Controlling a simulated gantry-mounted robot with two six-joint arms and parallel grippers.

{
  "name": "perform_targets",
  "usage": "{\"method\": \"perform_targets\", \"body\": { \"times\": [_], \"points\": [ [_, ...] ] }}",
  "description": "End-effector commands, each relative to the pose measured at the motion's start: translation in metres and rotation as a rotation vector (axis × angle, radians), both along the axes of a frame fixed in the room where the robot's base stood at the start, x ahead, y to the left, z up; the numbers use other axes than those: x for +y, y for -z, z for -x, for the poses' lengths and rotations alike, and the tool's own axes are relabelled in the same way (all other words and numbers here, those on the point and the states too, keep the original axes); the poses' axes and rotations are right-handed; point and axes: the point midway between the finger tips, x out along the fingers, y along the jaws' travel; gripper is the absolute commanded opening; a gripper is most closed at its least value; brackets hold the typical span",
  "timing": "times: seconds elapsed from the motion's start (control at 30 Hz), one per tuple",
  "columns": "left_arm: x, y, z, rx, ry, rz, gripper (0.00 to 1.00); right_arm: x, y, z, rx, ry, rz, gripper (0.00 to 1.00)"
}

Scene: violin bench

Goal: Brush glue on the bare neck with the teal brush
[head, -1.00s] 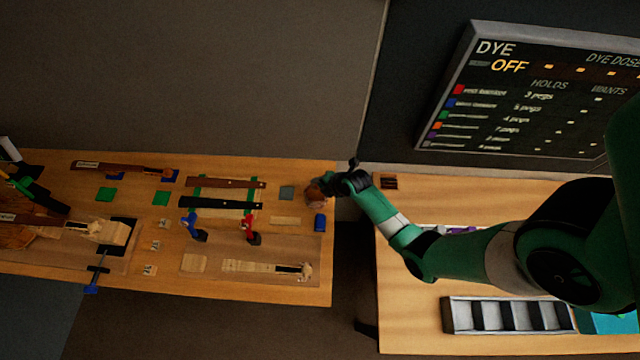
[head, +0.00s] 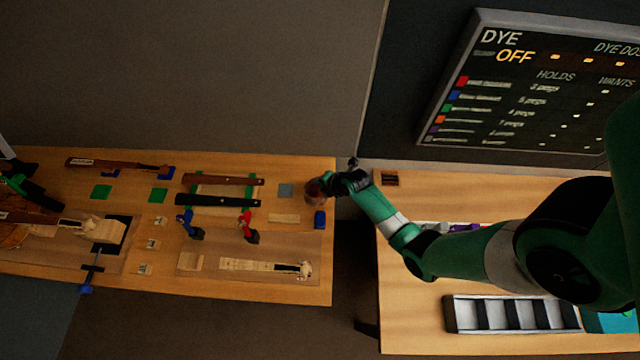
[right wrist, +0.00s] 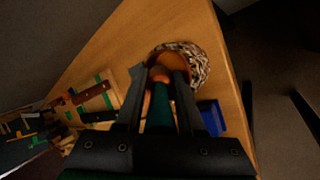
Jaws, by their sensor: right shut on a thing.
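My right gripper (head: 328,184) is at the glue pot (head: 314,193) near the bench's right end. In the right wrist view its fingers are shut on the teal brush (right wrist: 160,115), whose orange lower part points into the mottled pot (right wrist: 201,65). The bristle tip is hidden, so I cannot tell whether it touches glue. The pale bare neck (head: 255,266) lies flat at the front of the bench, left of and nearer than the pot. My left gripper (head: 38,194) is at the far left edge, small and dark; its jaws are unclear.
A blue block (head: 320,218) stands close to the pot. Dark fingerboards (head: 218,201) lie on a rack to its left, with a blue clamp (head: 188,225) and red clamp (head: 247,228) in front. A gap separates this bench from the right table (head: 410,300).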

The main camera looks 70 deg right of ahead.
Motion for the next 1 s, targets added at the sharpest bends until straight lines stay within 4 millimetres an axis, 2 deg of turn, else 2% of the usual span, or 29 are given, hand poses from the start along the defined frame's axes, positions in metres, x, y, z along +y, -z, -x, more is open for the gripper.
{"method": "perform_targets", "body": {
  "times": [1.0],
  "points": [
    [0.0,0.012,0.0,0.0,0.0,0.0,0.5,0.0,0.013,0.0,0.0,0.0,0.0,0.0]
  ]
}}
